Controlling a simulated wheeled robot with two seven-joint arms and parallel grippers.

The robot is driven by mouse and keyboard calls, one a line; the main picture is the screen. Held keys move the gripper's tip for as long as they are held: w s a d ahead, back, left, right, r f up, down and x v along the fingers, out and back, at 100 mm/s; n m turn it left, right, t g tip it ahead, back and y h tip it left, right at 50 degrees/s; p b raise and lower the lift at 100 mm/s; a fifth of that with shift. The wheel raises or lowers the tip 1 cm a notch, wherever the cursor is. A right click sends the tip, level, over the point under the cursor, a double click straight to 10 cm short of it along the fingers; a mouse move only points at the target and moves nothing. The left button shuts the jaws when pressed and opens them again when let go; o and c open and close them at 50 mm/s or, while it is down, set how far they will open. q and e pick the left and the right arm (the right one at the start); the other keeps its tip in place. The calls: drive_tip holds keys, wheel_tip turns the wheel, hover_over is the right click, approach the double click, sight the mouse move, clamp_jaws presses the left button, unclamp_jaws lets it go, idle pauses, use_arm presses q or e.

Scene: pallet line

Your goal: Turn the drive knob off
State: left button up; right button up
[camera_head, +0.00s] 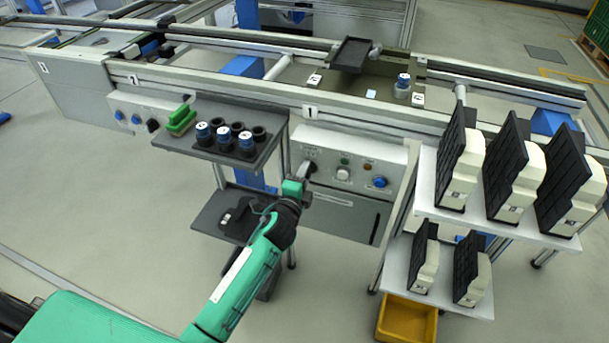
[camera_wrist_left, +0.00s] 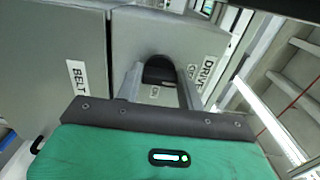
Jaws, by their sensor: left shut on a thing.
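The drive knob (camera_wrist_left: 159,68) is black and round-topped in the left wrist view, on a grey panel beside a label reading DRIVE (camera_wrist_left: 207,73). My left gripper (camera_wrist_left: 160,92) has its two grey fingers on either side of the knob and is shut on it. In the head view my left gripper (camera_head: 306,170) is at the left end of the control panel (camera_head: 392,157) marked 1. There the gripper largely covers the knob, and I cannot read which way it is turned. My right gripper is not in view.
Right of the gripper, the panel has a white button (camera_head: 343,174) and a blue button (camera_head: 380,182). A dark shelf (camera_head: 181,146) with black and blue cups stands close on the left. A white rack (camera_head: 430,201) with several black-faced parts stands right. A yellow bin (camera_head: 407,322) sits below.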

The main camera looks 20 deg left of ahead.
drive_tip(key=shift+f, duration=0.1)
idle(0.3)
use_arm(q)
drive_tip(key=o, duration=1)
drive_tip(key=s, duration=1.3)
drive_tip(key=shift+s+a, duration=0.25)
drive_tip(key=shift+s, duration=0.15)
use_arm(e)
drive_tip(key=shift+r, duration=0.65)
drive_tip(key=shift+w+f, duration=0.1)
